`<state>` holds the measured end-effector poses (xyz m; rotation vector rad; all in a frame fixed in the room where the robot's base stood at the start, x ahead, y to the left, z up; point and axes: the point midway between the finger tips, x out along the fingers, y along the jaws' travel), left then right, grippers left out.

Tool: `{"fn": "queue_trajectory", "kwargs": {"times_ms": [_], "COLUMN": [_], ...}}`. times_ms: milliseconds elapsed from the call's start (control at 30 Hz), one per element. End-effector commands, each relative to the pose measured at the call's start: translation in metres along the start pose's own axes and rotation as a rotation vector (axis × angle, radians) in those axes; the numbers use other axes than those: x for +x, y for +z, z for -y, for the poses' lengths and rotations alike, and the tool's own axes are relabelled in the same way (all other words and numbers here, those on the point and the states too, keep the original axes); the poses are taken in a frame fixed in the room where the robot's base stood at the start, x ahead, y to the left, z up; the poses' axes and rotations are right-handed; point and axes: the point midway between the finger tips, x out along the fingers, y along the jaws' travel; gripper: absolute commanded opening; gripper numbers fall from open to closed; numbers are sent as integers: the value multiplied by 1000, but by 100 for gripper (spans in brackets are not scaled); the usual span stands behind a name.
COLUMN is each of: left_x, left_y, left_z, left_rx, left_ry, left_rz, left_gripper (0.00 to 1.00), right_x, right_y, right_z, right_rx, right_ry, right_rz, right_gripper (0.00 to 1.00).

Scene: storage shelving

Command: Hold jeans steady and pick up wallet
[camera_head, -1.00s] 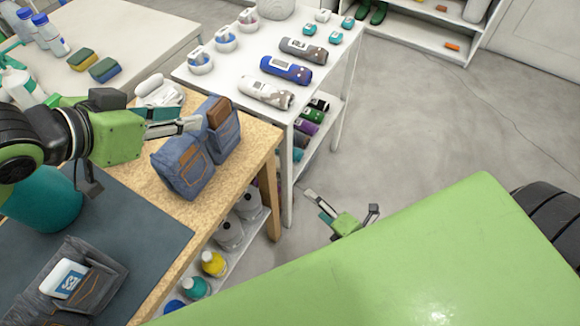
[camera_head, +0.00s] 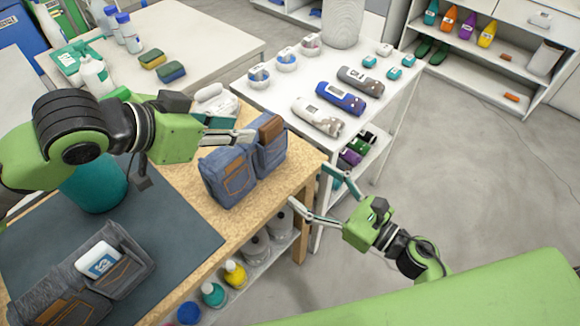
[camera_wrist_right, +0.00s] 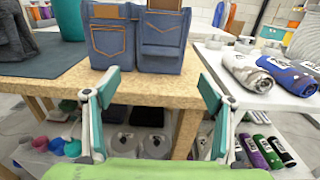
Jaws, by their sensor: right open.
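The folded blue jeans (camera_head: 228,178) stand on the wooden table, with brown stitching and patches; they also show in the right wrist view (camera_wrist_right: 158,58). A brown wallet (camera_head: 271,127) sticks up from the top of their right half. Its brown top shows at the upper edge of the right wrist view (camera_wrist_right: 165,4). My left gripper (camera_head: 228,128) is at the upper left edge of the jeans; whether its fingers grip the cloth is unclear. My right gripper (camera_head: 310,188) is open and empty, beyond the table's right edge, with its fingers spread towards the jeans.
Dark jeans (camera_head: 50,288) with a white pack (camera_head: 98,260) lie at lower left on a dark mat (camera_head: 165,245). A teal pot (camera_head: 95,188) stands behind them. A white table (camera_head: 378,128) with rolled items stands to the right. Bottles (camera_head: 235,273) fill the shelf below.

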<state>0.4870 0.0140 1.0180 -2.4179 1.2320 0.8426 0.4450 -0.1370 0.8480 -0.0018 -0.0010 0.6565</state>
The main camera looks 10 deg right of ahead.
Motion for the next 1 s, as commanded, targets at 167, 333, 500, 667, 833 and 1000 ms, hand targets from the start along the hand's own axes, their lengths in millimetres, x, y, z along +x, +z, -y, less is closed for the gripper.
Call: {"fn": "queue_trajectory", "kwargs": {"times_ms": [167, 333, 500, 667, 833, 1000], "left_x": [0, 0, 0, 0, 0, 0], "left_y": [0, 0, 0, 0, 0, 0], "left_z": [0, 0, 0, 0, 0, 0], "left_rx": [0, 0, 0, 0, 0, 0], "left_ry": [0, 0, 0, 0, 0, 0], "left_rz": [0, 0, 0, 0, 0, 0], "left_gripper": [28, 28, 28, 28, 28, 28], "right_x": [38, 68, 88, 96, 97, 96], "right_y": [1, 1, 0, 0, 0, 0], "right_z": [0, 0, 1, 0, 0, 0], "right_rx": [-2, -1, 0, 2, 2, 2], "right_ry": [2, 1, -1, -1, -1, -1], "right_rz": [3, 2, 1, 0, 0, 0], "right_gripper": [75, 75, 75, 75, 75, 57]}}
